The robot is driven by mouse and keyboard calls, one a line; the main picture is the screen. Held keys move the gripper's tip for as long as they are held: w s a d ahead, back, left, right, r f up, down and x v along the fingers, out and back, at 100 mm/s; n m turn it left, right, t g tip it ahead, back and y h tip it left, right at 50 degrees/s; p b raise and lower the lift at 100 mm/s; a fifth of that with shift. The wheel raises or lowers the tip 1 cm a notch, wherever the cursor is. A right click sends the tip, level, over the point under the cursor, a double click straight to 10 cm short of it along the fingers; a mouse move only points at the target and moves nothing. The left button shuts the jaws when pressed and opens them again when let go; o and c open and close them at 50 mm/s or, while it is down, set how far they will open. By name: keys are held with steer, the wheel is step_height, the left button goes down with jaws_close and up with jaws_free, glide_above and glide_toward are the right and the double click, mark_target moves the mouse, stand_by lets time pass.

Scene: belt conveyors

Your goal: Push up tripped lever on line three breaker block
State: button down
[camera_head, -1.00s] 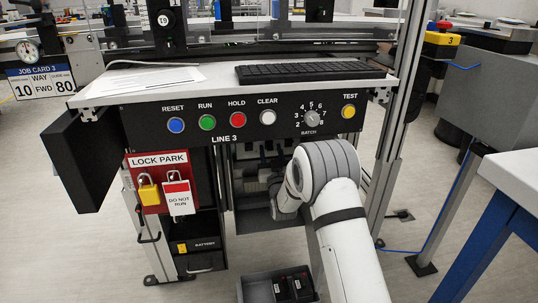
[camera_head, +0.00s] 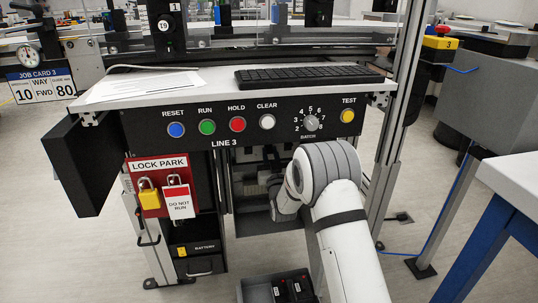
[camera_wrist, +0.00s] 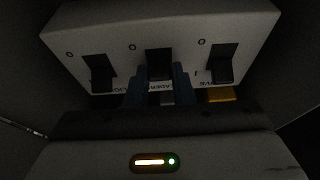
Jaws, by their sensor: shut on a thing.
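The breaker block (camera_wrist: 240,22) is a pale grey housing with a row of three black levers, close up in the wrist view; its lettering appears upside down. The left lever (camera_wrist: 101,70) and the right lever (camera_wrist: 223,62) stand free. The middle lever (camera_wrist: 159,62) is between the two blue fingers of my gripper (camera_wrist: 161,84), which is shut on it. The fingers hide the sides of this lever and part of the label. In the head view my arm reaches under the LINE 3 panel (camera_head: 270,143), and my gripper is hidden there.
The console shelf with a keyboard (camera_head: 305,73) overhangs the arm. The lock park board (camera_head: 150,207) with a yellow padlock (camera_head: 149,197) and a tag hangs to the left. A metal post (camera_head: 390,150) stands to the right.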

steer(key=g+p, duration=0.2)
steer(key=r+g+h+p, duration=0.1)
steer(key=p, duration=0.1)
steer(key=shift+r+g, duration=0.2)
steer(key=shift+g, duration=0.2)
steer(key=c, duration=1.2)
jaws_free()
steer(key=shift+c, duration=0.2)
steer(key=shift+s, duration=0.15)
steer(key=p+v, duration=0.2)
steer(key=v, duration=0.5)
steer(key=shift+s, duration=0.3)
